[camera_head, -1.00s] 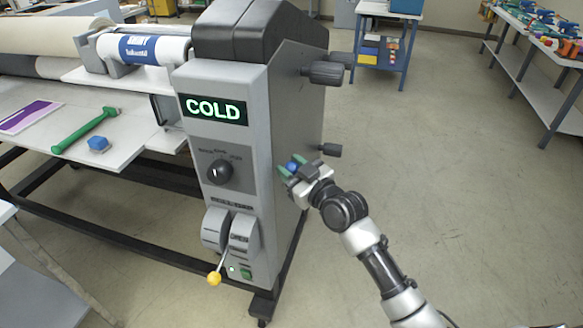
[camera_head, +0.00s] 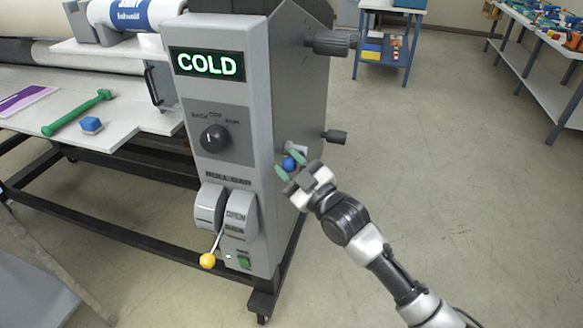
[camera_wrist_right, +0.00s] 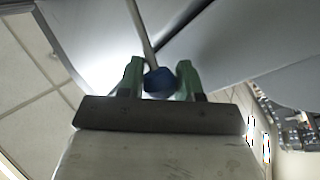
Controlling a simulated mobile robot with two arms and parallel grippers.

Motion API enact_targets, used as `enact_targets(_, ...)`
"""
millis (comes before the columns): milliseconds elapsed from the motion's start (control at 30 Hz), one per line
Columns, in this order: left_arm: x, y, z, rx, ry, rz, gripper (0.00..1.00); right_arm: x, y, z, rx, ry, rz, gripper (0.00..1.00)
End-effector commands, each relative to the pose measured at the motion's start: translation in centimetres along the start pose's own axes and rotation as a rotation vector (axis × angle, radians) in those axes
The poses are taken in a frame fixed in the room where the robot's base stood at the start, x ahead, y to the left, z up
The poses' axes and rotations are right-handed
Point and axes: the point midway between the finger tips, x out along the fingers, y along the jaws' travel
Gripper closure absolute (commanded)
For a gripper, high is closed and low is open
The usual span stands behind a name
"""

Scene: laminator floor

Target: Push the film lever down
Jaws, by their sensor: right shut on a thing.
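The lever with a blue ball knob (camera_head: 289,163) is on the right side of the grey laminator (camera_head: 225,110), below and right of the rotary dial. My right gripper (camera_head: 286,168) has its green fingers around the knob. In the right wrist view, the blue knob (camera_wrist_right: 159,80) sits between the fingertips at the end of a thin metal rod (camera_wrist_right: 140,35). Another lever with a yellow ball knob (camera_head: 207,261) stands low on the front panel, apart from my gripper. I cannot read which lever is labelled for film. My left gripper is out of view.
The front panel has a lit COLD display (camera_head: 208,64) and a dial (camera_head: 214,138). Black side knobs (camera_head: 334,136) stick out near my right gripper. The floor at right is clear.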

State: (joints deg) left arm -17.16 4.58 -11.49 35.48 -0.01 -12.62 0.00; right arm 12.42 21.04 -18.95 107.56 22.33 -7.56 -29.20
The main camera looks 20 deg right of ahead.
Motion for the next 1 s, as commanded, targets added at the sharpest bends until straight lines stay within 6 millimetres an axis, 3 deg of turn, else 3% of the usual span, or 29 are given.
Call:
enact_targets(33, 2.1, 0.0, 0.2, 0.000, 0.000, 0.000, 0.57, -0.5, -1.0, 1.2, -0.041, 0.026, 0.003, 1.00)
enact_targets(400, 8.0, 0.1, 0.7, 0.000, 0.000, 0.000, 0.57, -1.6, -3.3, 3.7, -0.293, 0.192, 0.036, 1.00)
enact_targets(700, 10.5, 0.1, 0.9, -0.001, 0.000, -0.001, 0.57, -1.9, -3.9, 4.8, -0.410, 0.268, 0.051, 1.00)
enact_targets(1000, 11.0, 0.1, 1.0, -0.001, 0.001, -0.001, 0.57, -2.0, -4.0, 5.0, -0.448, 0.292, 0.056, 1.00)
